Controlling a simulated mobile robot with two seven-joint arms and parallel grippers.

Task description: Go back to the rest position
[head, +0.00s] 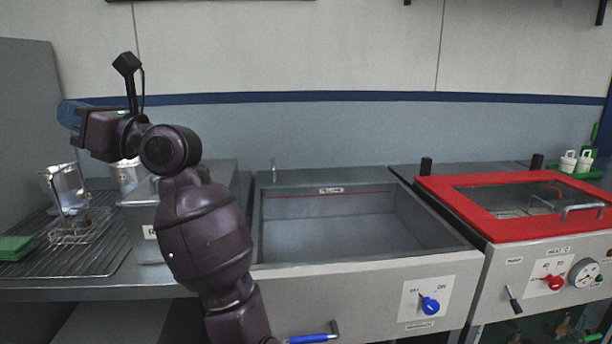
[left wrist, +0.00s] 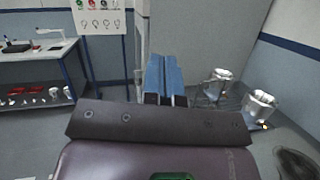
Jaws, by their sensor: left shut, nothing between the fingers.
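My left arm rises in front of the bench in the head view. Its gripper (head: 72,115), with blue fingers, points left and is raised above the draining rack. In the left wrist view the blue fingers (left wrist: 164,76) lie side by side, shut with nothing between them. One shiny metal housing (head: 66,187) stands in a wire basket on the rack, below and apart from the gripper. A second housing (head: 126,172) is partly hidden behind my arm. Both housings also show right of the fingers in the left wrist view, one farther (left wrist: 217,82) and one nearer (left wrist: 260,105). My right gripper is out of view.
A wire draining rack (head: 95,262) holds a green block (head: 16,248) at the left. An open, empty-looking tank (head: 350,262) with a blue knob (head: 430,305) fills the middle. A red-framed lid (head: 470,213) covers the tank at right. A grey wall panel bounds the left.

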